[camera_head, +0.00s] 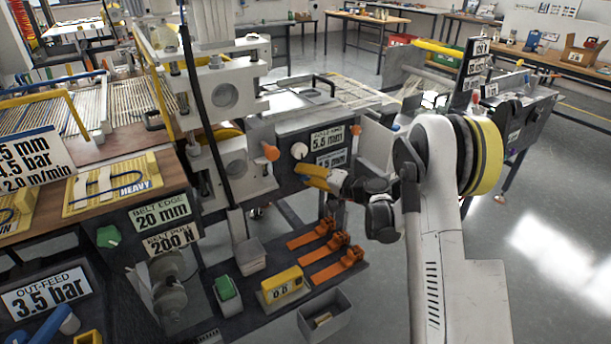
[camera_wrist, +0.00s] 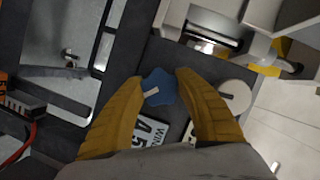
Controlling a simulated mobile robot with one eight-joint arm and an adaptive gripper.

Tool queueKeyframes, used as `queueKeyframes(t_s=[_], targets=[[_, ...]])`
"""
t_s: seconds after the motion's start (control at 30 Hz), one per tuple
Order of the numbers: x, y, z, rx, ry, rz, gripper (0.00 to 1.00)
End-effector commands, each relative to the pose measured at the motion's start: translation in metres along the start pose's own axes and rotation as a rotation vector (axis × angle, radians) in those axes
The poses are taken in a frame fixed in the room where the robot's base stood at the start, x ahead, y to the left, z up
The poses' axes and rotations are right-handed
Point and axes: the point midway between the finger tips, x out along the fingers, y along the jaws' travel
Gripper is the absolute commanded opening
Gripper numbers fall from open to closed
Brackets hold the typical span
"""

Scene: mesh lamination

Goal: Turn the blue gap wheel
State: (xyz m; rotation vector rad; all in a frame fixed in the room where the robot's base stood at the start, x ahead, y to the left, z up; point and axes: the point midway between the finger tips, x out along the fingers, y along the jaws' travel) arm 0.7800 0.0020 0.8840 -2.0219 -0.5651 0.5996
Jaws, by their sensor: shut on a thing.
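The blue gap wheel (camera_wrist: 160,88) is a lobed knob with a pale pointer mark, on a dark panel in the wrist view. My gripper (camera_wrist: 161,80) has its yellow fingers on either side of the wheel and is shut on it. In the head view my gripper (camera_head: 305,173) reaches from the right to the dark panel (camera_head: 287,132). The wheel cannot be made out there; my fingers seem to cover it.
A white round knob (camera_head: 299,151) sits close to my fingers; it also shows in the wrist view (camera_wrist: 235,95). An orange knob (camera_head: 271,152) is to its left. Signs (camera_head: 328,137) are on the panel. Orange clamps (camera_head: 325,250) lie on the shelf below.

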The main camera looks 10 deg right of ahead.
Motion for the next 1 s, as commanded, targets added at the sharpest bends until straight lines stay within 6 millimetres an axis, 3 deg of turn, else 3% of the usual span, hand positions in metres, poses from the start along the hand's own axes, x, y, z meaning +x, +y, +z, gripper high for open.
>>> queueKeyframes(t_s=[0.5, 1.0], targets=[[0.0006, -0.0012, -0.0002, 0.424, 0.000, -0.177, 0.10], [0.0005, -0.0023, -0.0006, 0.626, 0.000, -0.260, 0.10]])
